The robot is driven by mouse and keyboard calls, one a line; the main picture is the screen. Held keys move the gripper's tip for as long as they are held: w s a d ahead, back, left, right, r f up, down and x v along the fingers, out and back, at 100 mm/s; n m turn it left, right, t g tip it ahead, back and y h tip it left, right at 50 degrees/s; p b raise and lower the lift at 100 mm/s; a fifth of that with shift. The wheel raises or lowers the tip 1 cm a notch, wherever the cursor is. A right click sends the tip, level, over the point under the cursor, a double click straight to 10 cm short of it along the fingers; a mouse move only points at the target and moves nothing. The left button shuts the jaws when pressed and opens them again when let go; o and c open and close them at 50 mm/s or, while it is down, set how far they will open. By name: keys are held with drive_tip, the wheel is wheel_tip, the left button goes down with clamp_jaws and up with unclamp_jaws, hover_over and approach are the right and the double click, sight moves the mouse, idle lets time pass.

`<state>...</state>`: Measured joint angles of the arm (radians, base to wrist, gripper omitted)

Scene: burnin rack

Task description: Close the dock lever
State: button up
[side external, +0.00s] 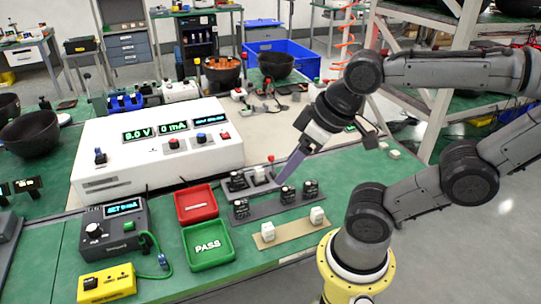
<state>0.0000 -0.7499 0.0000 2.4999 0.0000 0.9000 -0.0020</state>
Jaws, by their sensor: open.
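A small grey dock (238,183) lies on the green bench in front of the white power supply. A thin upright lever with a red tip (271,160) stands at its right end. My gripper (280,180) reaches down from the upper right. Its fingers point down and left, with their tips just right of the dock, near the lever. The fingers overlap in this view, so the gap between them is hidden. I see nothing held. Whether a finger touches the lever or dock cannot be told.
A dark rack (262,209) with several black-and-white modules sits just in front of the dock. A red tray (183,208) and a green PASS tray (190,256) stand left. A tan strip (284,237) with two white blocks lies at the front. The white power supply (205,160) stands behind.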

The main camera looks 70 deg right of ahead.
drive_tip(key=w+r, duration=0.1)
drive_tip(key=r, duration=0.1)
drive_tip(key=w+r, duration=0.1)
drive_tip(key=w, duration=0.1)
drive_tip(key=shift+w+d+r, duration=0.15)
drive_tip(key=shift+w+r, duration=0.05)
drive_tip(key=shift+r, duration=0.15)
drive_tip(key=c, duration=0.7)
drive_tip(key=shift+m, duration=0.4)
drive_tip(key=w, duration=0.1)
drive_tip(key=w+d+r, duration=0.1)
drive_tip(key=w, duration=0.1)
drive_tip(key=w+d, duration=0.1)
drive_tip(key=shift+w+r, duration=0.2)
drive_tip(key=shift+r, duration=0.15)
clamp_jaws()
drive_tip(key=w+d+m+g+h, duration=0.1)
drive_tip(key=w+d+m, duration=0.1)
drive_tip(key=w+d, duration=0.6)
drive_tip(key=w+d+f+m+g, duration=0.2)
drive_tip(key=d+f+m+g, duration=0.1)
drive_tip(key=d+f, duration=1.1)
drive_tip(key=d+m, duration=0.1)
drive_tip(key=d, duration=0.3)
drive_tip(key=shift+w+m+g+y, duration=0.25)
drive_tip(key=shift+m+g+y, duration=0.05)
drive_tip(key=shift+y, duration=0.1)
